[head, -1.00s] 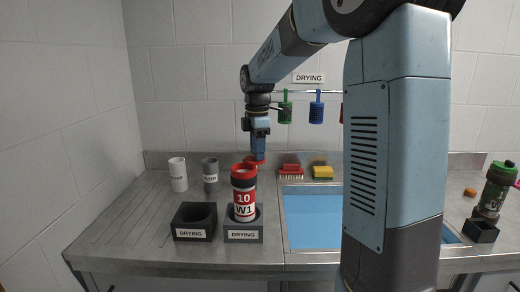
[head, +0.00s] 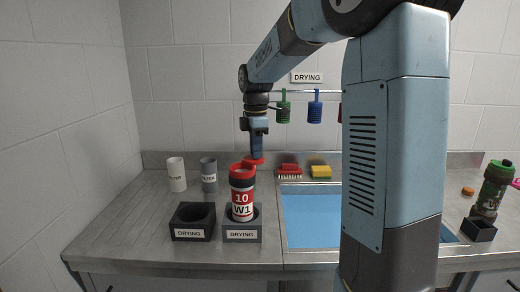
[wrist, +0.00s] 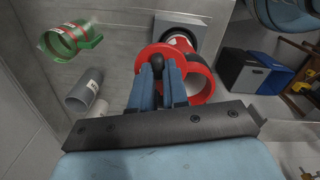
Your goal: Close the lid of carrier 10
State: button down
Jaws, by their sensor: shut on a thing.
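Carrier 10 (head: 242,196), a red, white and black tube marked "10 W1", stands upright in the right-hand drying block (head: 242,236). Its red lid (head: 254,161) is open and sits behind and to the right of the tube's top in the head view. In the wrist view the red lid (wrist: 147,61) lies beside the carrier's red open rim (wrist: 203,88). My gripper (wrist: 158,72) is shut on a dark knob at the lid. In the head view my gripper (head: 257,152) reaches down from above to the lid. The jaws partly hide the lid and rim.
An empty drying block (head: 193,222) stands left of the carrier. White (head: 176,175) and grey (head: 209,174) filter tubes stand behind it. The sink (head: 312,215), a red brush (head: 290,171) and a yellow sponge (head: 321,172) are to the right. A green carrier (head: 491,190) is far right.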

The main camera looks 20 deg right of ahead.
jog(key=shift+s, duration=0.1)
jog(key=m, duration=0.2)
jog(key=s+m, duration=0.1)
jog(key=m, duration=0.1)
jog(key=s+m, duration=0.1)
jog(key=shift+a+m, duration=0.3)
jog(key=shift+m, duration=0.1)
jog(key=m, duration=0.2)
jog(key=s+a+m, duration=0.1)
jog(key=m, duration=0.1)
jog(key=shift+s+m, duration=0.1)
jog(key=shift+m, duration=0.2)
jog(key=shift+s+a+m, duration=0.1)
jog(key=shift+a+m, duration=0.55)
jog(key=shift+m, duration=1.1)
jog(key=shift+s+a+m, duration=0.1)
jog(key=shift+a+m, duration=0.5)
jog(key=shift+m, duration=1.2)
jog(key=shift+s+a+m, duration=0.1)
jog(key=shift+a+m, duration=0.55)
jog(key=shift+m, duration=1.1)
jog(key=c, duration=1.1)
grip_release()
